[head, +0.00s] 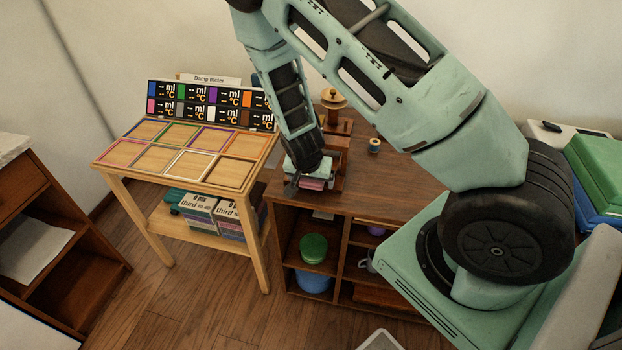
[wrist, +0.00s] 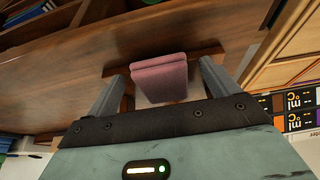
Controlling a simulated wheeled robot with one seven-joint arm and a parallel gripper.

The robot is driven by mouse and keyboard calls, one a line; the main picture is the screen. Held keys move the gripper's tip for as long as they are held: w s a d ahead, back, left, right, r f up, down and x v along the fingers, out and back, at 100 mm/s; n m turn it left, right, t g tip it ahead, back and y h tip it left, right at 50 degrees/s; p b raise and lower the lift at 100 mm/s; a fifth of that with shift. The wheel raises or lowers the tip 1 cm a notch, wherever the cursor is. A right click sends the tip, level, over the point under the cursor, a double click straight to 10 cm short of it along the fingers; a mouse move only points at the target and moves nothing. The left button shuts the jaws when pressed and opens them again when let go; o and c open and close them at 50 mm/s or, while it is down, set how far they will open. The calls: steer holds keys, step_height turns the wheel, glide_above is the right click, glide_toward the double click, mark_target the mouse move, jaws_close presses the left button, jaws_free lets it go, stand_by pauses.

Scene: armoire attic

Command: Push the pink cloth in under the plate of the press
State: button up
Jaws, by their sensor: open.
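The pink cloth (wrist: 160,75), a folded flat bundle, lies between the two fingers of my gripper (wrist: 158,70) in the wrist view. The fingers stand open, one on each side; I cannot tell whether either touches it. In the head view the cloth (head: 314,184) shows as a pink strip under my gripper (head: 308,176), at the front left corner of the brown cabinet top. A reddish wooden frame there, seemingly the press (head: 338,158), is partly hidden by my arm. Its plate cannot be made out, nor how far the cloth is under it.
A light wooden table (head: 262,165) with coloured square frames and a display board (head: 210,106) stands close on the left. A small spool (head: 374,146) stands on the cabinet top (head: 400,185), whose middle is mostly clear. Open shelves below hold a green bowl (head: 313,248).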

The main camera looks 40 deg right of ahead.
steer(key=c, duration=1.1)
steer(key=shift+o, duration=0.2)
steer(key=shift+w+d, duration=0.1)
